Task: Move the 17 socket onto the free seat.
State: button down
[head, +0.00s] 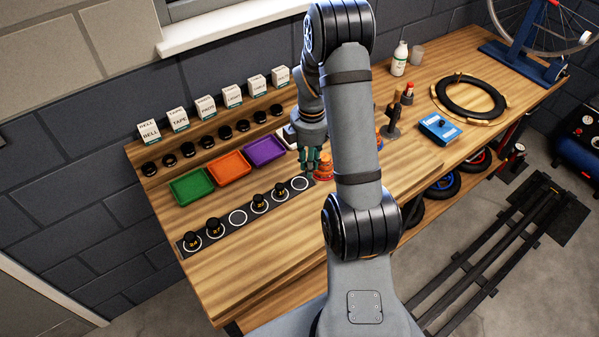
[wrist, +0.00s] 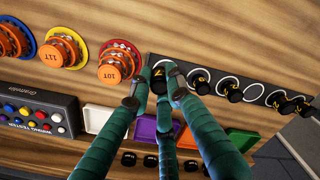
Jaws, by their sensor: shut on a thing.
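The dark socket strip (head: 226,219) with white ring seats runs along the bench and also shows in the wrist view (wrist: 268,84). My gripper (head: 309,170) is at the strip's right end in the head view. In the wrist view its green fingers (wrist: 160,82) are shut on a black socket (wrist: 158,74) with a partly visible yellow number, apparently the 17 socket. The end ring (head: 300,183) looks bare in the head view. The middle ring (head: 237,218) is empty, with two black sockets on each side of it. The held socket's height above the strip is unclear.
Green (head: 192,186), orange (head: 230,167) and purple (head: 265,150) trays lie behind the strip. Several black items and white boxes (head: 178,119) line the back. Orange cassettes (wrist: 118,65) stand close beside my gripper. Bare wood lies in front of the strip.

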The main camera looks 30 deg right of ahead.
aim_at(300, 183)
jog(key=shift+w+a+f+p, duration=0.3)
jog(key=shift+w+a+f, duration=0.55)
jog(key=shift+w+a, duration=0.15)
notch_tip(300, 183, down, 4)
jog(key=shift+f+p, duration=0.1)
jog(key=shift+p, duration=0.6)
jog(key=shift+f+b, duration=0.15)
jog(key=shift+b, duration=0.15)
jog(key=c, duration=1.6)
grip_release()
jog(key=shift+c, duration=0.2)
